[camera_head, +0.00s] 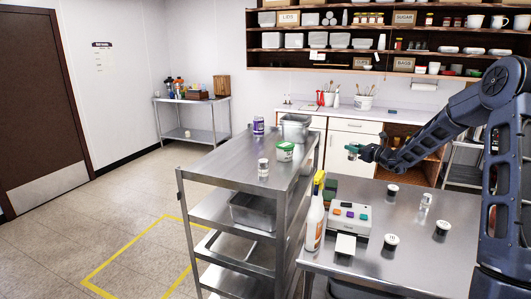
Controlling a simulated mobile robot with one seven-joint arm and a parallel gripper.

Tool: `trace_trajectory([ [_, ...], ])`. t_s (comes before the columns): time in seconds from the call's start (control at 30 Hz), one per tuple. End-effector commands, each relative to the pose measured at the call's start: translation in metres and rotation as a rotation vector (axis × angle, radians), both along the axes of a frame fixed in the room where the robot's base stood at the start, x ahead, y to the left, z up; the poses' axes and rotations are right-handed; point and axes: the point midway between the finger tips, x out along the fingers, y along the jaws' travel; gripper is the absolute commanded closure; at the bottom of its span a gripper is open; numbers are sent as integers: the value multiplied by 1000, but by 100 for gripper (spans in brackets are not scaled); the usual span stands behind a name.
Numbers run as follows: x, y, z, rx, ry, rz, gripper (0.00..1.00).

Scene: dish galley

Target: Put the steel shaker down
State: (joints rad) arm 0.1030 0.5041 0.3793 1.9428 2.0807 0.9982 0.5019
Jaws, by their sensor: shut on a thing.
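My gripper (357,151) is at the end of my arm, which reaches in from the right. It is shut on a small, pale, shiny thing, which I take for the steel shaker (351,155). The shaker is in the air beyond the steel table (365,263), to the right of the cart. It is small in the picture and partly hidden by the fingers, so its tilt is hard to tell.
The steel cart (215,166) holds a glass jar (263,168), a green-white tub (285,152), a purple can (258,126) and a steel bin (295,128). The cart's near left top is clear.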

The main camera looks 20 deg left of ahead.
Motion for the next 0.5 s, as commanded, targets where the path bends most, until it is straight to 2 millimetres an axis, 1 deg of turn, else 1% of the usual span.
trace_trajectory([
  [0.03, -4, 24, 7, 0, -4, 40, 88],
  [0.07, -5, 36, 11, 1, -4, 62, 88],
  [0.1, -9, 53, 16, 1, -5, 92, 88],
  [0.27, -26, 118, 38, 1, -4, 208, 88],
  [0.3, -31, 134, 43, 0, -5, 237, 88],
  [0.47, -55, 197, 63, 1, -4, 347, 88],
  [0.5, -62, 212, 68, 0, -6, 375, 88],
])
